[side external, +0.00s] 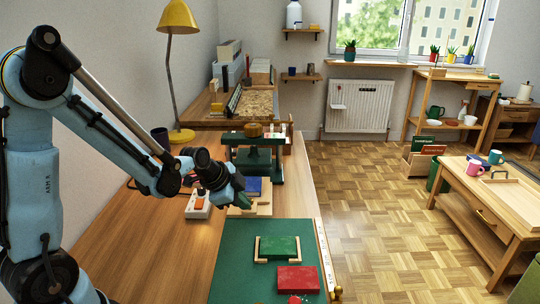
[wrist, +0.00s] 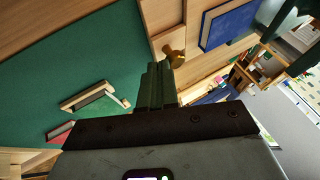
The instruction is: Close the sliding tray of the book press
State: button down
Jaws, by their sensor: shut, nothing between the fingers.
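The green book press (side external: 262,140) stands toward the back of the workbench, with a wooden knob on top. Its light wooden sliding tray (side external: 262,210) sticks out toward the front, with a blue book (side external: 253,187) on it. In the wrist view the tray (wrist: 160,15) shows at the top, with the blue book (wrist: 228,22) and a brass knob (wrist: 175,57) on the tray's front. My gripper (side external: 244,202) is shut and empty at the tray's front left. In the wrist view its green fingertips (wrist: 158,68) are right beside the knob; I cannot tell whether they touch.
A green mat (side external: 230,260) in front holds a green book in a wooden holder (side external: 278,248) and a red book (side external: 297,279). A white box with an orange part (side external: 198,205) is left of the tray. A yellow lamp (side external: 178,20) stands farther back.

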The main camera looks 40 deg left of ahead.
aim_at(253, 178)
jog(key=w+a, duration=1)
jog(key=shift+w+a, duration=0.15)
jog(key=shift+w, duration=0.05)
jog(key=s+d, duration=0.2)
jog(key=s, duration=0.1)
jog(key=shift+s+d+r, duration=0.1)
jog(key=shift+d+r, duration=0.05)
jog(key=shift+r, duration=0.2)
jog(key=v, duration=1)
jog(key=s+d+n, duration=0.9)
jog(key=s+d, duration=0.5)
jog(key=d, duration=0.2)
jog(key=shift+d+r+n, duration=0.2)
jog(key=shift+r+n, duration=0.1)
jog(key=shift+n, duration=0.1)
